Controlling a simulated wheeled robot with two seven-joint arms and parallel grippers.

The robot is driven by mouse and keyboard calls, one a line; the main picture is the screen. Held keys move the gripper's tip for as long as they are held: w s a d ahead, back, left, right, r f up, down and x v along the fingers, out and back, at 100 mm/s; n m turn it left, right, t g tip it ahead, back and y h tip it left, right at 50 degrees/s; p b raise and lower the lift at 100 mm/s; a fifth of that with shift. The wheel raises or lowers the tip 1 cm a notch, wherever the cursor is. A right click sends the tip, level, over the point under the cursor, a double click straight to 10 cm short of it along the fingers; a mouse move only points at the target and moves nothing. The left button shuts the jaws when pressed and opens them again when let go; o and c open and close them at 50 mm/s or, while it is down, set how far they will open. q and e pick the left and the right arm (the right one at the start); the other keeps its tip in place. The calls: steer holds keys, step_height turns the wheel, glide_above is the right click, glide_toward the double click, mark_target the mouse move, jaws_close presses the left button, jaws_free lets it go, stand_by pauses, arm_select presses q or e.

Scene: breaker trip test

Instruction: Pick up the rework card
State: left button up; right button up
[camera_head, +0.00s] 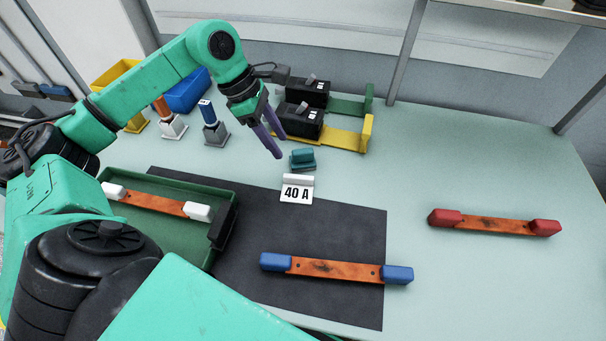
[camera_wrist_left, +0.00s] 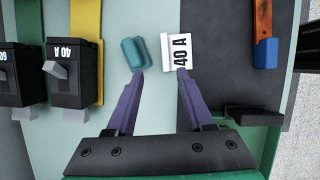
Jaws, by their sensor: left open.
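A white card marked "40 A" (camera_head: 296,194) stands at the back edge of the dark mat (camera_head: 340,225). It also shows in the left wrist view (camera_wrist_left: 182,52), ahead of the right finger. I see no label reading "rework", so I cannot tell whether this is the rework card. A small teal block (camera_head: 302,158) sits just behind it; in the left wrist view the block (camera_wrist_left: 132,55) is ahead of the left finger. My left gripper (camera_head: 281,147) is open and empty, its purple fingers pointing down beside the teal block. My right gripper is not in view.
Two black breakers (camera_head: 301,121) on green and yellow mounts stand behind the gripper. A green tray (camera_head: 160,228) holds a white-ended orange bar. A blue-ended bar (camera_head: 335,268) lies on the mat; a red-ended bar (camera_head: 493,223) lies at right.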

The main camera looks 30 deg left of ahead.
mark_target(298, 177)
arm_select(q)
steer(key=x, duration=0.2)
steer(key=p+x, duration=0.1)
steer(key=shift+s+d+f, duration=0.3)
steer(key=shift+s+d, duration=0.05)
steer(key=p+x, duration=0.2)
steer(key=x, duration=0.4)
steer(key=shift+s+d+f+p, duration=0.1)
steer(key=shift+d+f+p, duration=0.05)
steer(key=shift+f+p, duration=0.25)
steer(key=shift+f, duration=0.2)
steer(key=shift+c, duration=0.9)
jaws_close()
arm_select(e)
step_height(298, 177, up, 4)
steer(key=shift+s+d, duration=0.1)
